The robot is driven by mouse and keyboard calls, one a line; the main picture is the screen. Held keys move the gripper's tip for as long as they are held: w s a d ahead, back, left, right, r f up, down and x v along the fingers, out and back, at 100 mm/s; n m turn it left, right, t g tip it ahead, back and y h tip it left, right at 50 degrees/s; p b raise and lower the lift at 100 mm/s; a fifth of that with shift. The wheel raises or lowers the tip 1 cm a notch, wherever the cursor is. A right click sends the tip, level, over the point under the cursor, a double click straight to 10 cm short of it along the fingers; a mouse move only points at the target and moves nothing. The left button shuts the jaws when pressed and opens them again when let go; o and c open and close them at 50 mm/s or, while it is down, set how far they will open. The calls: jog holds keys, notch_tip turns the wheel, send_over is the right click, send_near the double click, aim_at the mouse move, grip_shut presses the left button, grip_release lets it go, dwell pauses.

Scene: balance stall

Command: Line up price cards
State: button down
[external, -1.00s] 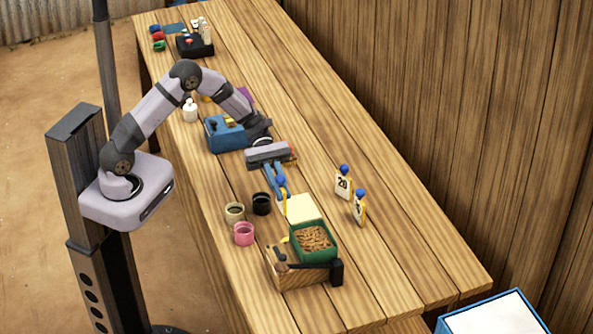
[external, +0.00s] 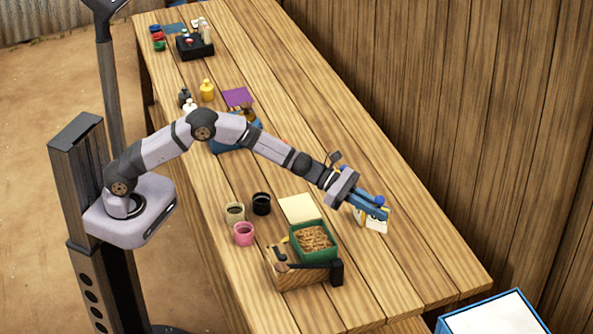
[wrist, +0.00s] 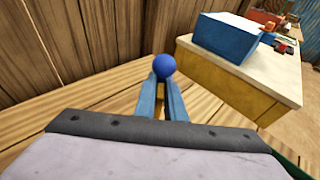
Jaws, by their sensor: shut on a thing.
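My gripper (external: 378,206) is low over the right part of the table in the external view. Its blue fingers are shut on a price card's blue ball knob (wrist: 164,66), which shows between the fingertips in the wrist view. White price cards with yellow edges (external: 371,222) show just below the fingers. The fingers hide much of them, so I cannot tell which face belongs to the held card or whether it touches the table.
A pale square sheet (external: 296,208) lies left of the gripper. A green tray (external: 297,242) of brown pieces and a wooden box (external: 291,279) stand in front. Beige (external: 235,212), black (external: 262,204) and pink (external: 244,234) cups are farther left.

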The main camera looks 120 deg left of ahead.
aim_at(380, 229)
jog(key=shift+w+d+y, duration=0.1)
jog(key=shift+w+y, duration=0.2)
jog(key=shift+w, duration=0.15)
jog(key=shift+f, duration=0.15)
jog(key=shift+f+b, duration=1.85)
jog(key=shift+f, duration=1.4)
jog(key=shift+f+b, duration=0.65)
jog(key=shift+b, duration=0.05)
jog(key=c, duration=1.7)
grip_release()
jog(key=shift+c, duration=0.2)
jog(key=shift+r, duration=0.1)
